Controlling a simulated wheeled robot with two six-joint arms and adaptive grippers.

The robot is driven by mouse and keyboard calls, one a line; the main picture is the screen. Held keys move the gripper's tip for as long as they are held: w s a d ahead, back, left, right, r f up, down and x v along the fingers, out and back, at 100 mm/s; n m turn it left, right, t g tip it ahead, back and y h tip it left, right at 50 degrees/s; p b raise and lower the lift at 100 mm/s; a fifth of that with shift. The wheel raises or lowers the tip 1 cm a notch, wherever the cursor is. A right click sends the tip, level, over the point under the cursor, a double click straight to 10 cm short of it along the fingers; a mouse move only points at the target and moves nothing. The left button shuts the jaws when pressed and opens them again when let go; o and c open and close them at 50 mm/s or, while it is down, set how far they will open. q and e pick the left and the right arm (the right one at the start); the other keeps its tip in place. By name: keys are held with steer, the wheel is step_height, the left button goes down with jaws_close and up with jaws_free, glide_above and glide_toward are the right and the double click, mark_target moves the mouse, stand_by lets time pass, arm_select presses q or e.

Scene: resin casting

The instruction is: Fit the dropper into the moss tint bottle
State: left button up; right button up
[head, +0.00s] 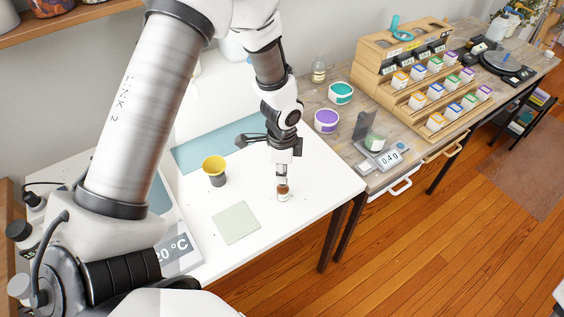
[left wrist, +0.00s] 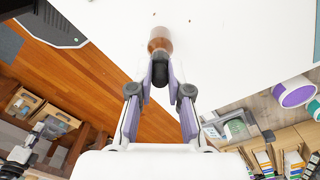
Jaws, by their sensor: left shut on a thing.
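A small amber bottle (head: 283,193) with a pale label stands on the white table; the label is too small to read. It also shows in the left wrist view (left wrist: 160,37). My left gripper (head: 282,174) points down right above the bottle. In the left wrist view its fingers (left wrist: 160,78) are closed on the dropper, whose black bulb (left wrist: 160,68) shows between them. The bulb lines up with the bottle's mouth. The dropper's lower part is hidden, so I cannot tell whether it is fully seated. My right gripper is not in view.
A scale reading 0.4 g (head: 389,160) carries a jar (head: 376,140). Teal (head: 340,93) and purple (head: 327,121) tubs stand behind. The table's right edge is near.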

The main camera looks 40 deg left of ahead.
arm_select(q)
steer(key=shift+f, duration=0.35)
steer(key=o, duration=0.7)
steer(key=shift+r, duration=0.1)
steer(key=shift+o, duration=0.2)
steer(key=shift+r, duration=0.1)
step_height(320, 180, up, 12)
steer(key=shift+f, duration=0.2)
